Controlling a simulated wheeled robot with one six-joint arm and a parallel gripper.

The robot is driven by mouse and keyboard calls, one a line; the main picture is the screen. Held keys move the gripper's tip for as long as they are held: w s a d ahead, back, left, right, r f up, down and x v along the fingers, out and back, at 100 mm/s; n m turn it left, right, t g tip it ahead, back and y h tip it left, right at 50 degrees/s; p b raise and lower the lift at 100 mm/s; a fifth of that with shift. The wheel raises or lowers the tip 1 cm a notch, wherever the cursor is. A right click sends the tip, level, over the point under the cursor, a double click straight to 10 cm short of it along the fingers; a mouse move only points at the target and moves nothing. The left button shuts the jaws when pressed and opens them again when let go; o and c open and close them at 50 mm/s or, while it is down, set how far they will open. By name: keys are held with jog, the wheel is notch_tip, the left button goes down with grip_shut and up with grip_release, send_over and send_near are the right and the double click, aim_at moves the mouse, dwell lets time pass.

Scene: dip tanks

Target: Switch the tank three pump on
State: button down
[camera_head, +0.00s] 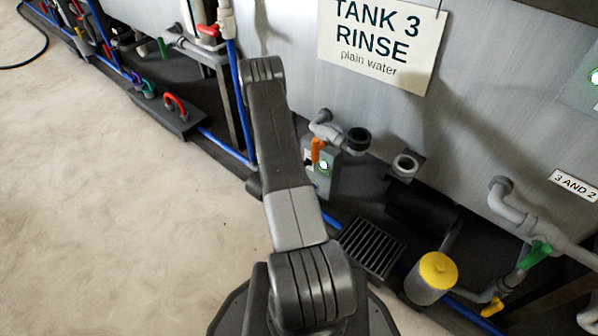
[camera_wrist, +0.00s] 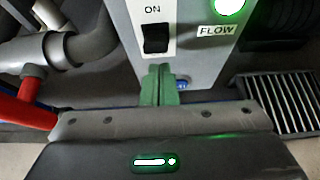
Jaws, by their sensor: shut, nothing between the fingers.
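A grey pump box (camera_head: 328,182) stands below the "TANK 3 RINSE" sign (camera_head: 383,42) in the head view. Its round lamp (camera_head: 323,165) glows green. In the wrist view the box (camera_wrist: 200,62) shows close up, with a black rocker switch (camera_wrist: 155,39) under the word "ON" and the lit green lamp (camera_wrist: 230,5) above a "FLOW" label (camera_wrist: 216,30). I cannot tell for sure which end of the rocker is pressed in. My gripper (camera_wrist: 160,72) is shut and empty, its green fingertips just below the rocker in this view. In the head view my arm hides the gripper.
Grey pipes (camera_wrist: 80,45) and a red part (camera_wrist: 22,105) are left of the box in the wrist view. A floor grate (camera_head: 372,247) and a yellow-topped cylinder (camera_head: 434,275) stand to its right in the head view. Open floor (camera_head: 110,200) lies to the left.

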jog(key=shift+r, duration=0.7)
jog(key=shift+p, duration=0.3)
